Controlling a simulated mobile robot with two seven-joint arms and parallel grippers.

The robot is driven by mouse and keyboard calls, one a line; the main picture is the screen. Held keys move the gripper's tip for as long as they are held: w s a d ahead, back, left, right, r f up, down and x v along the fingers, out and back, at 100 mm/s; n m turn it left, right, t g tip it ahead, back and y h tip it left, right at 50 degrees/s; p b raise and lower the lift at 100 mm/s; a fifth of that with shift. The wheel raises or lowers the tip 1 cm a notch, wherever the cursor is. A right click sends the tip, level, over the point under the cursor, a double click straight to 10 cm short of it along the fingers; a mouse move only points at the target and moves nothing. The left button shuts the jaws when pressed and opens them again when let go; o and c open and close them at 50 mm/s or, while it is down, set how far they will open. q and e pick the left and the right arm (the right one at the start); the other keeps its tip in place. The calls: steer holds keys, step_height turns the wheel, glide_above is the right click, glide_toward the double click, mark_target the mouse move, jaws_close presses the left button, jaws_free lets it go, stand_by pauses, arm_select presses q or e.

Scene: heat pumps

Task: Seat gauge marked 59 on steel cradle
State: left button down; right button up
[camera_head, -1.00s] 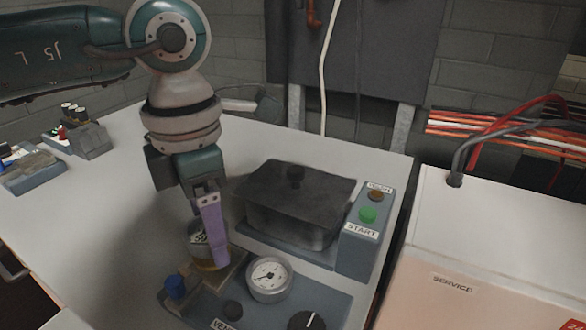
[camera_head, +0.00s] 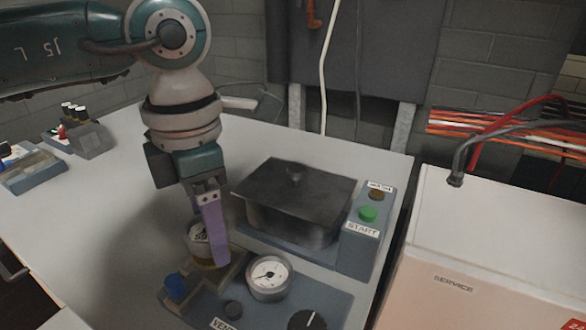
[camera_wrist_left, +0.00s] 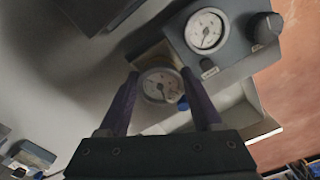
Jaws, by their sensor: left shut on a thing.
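The gauge marked 59 (camera_head: 197,236) is a small round gauge with a white label and a brass-coloured lower part. My left gripper (camera_head: 214,255) is shut on it, with purple fingers on either side. The left wrist view shows its white dial (camera_wrist_left: 161,86) between the two fingers (camera_wrist_left: 160,98). The steel cradle (camera_head: 232,275) lies just below and right of the held gauge in the head view, partly hidden by the finger. I cannot tell whether the gauge touches the cradle. My right gripper is not in view.
A panel beside the cradle carries a fixed dial gauge (camera_head: 269,277), a black knob (camera_head: 307,320) and a blue knob (camera_head: 174,286). A dark lidded box (camera_head: 296,200) stands behind, next to a green START button (camera_head: 368,214). The table's left middle (camera_head: 110,220) is clear.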

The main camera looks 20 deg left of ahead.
arm_select(q)
steer(key=shift+f+b, duration=0.8)
stand_by(0.9)
jaws_free()
steer(key=shift+r, duration=0.15)
step_height(320, 180, up, 10)
steer(key=shift+f, duration=0.1)
stand_by(0.6)
